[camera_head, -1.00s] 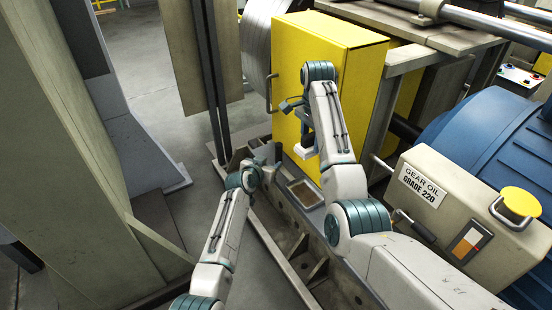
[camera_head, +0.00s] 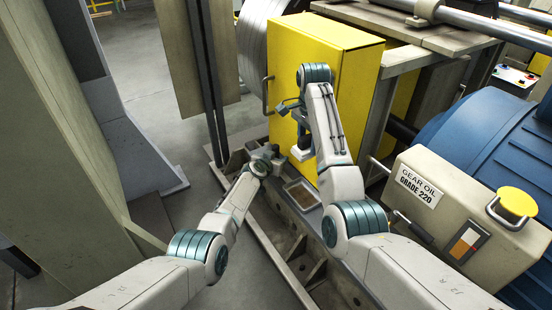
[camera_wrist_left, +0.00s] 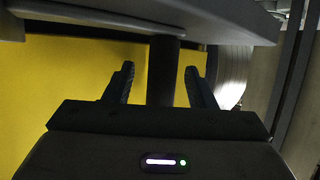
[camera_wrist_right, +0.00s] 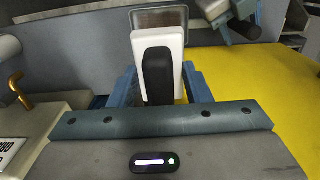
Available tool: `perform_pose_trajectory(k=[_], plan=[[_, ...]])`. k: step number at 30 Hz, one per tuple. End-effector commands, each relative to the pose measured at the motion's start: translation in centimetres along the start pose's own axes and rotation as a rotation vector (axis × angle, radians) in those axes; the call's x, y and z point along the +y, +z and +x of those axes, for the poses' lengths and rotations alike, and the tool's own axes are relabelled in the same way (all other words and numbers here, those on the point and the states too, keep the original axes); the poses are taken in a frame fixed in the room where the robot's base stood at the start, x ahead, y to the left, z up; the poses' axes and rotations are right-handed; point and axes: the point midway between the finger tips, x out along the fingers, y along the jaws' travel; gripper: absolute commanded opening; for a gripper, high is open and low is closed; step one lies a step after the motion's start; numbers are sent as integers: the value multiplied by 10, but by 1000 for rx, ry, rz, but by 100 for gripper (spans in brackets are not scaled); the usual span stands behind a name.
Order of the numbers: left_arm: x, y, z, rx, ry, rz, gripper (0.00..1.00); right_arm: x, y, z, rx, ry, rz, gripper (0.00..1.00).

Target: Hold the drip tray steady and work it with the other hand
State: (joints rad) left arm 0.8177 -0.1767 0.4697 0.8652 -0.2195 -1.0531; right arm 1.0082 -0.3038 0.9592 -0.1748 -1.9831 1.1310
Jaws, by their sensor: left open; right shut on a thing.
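The drip tray (camera_head: 313,205) is a shallow grey metal tray with brown contents, lying on the grey machine base below the yellow cabinet. In the right wrist view its rim (camera_wrist_right: 136,12) shows at the top. My right gripper (camera_wrist_right: 160,84) is shut on a white block-like tool with a black part (camera_wrist_right: 173,43); the white tool (camera_head: 302,153) hangs above the tray in the head view. My left gripper (camera_wrist_left: 161,75) is open, its fingers either side of a dark upright bar (camera_wrist_left: 164,62). I cannot tell whether the bar touches them or belongs to the tray.
The yellow cabinet (camera_head: 325,45) stands close behind both grippers, with a handle at its left edge. A beige gear oil tank (camera_head: 440,190) and a blue drum (camera_head: 470,130) are at the right. A dark upright post (camera_head: 213,75) stands left. Grey floor (camera_head: 175,120) is open beyond.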

Motion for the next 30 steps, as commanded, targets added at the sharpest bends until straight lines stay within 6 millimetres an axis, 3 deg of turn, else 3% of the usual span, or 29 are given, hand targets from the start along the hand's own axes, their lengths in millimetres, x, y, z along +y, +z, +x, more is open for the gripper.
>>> perform_pose_trajectory(k=[14, 22, 30], plan=[[-2, 1, 4, -5, -8, -1, 50, 0, 0, 0, 0, 0, 0, 26], [-2, 1, 4, -5, -8, -1, 0, 0, 0, 0, 0, 0, 0, 26], [-2, 2, 4, -5, -8, -1, 0, 0, 0, 1, 0, 0, 0, 26]])
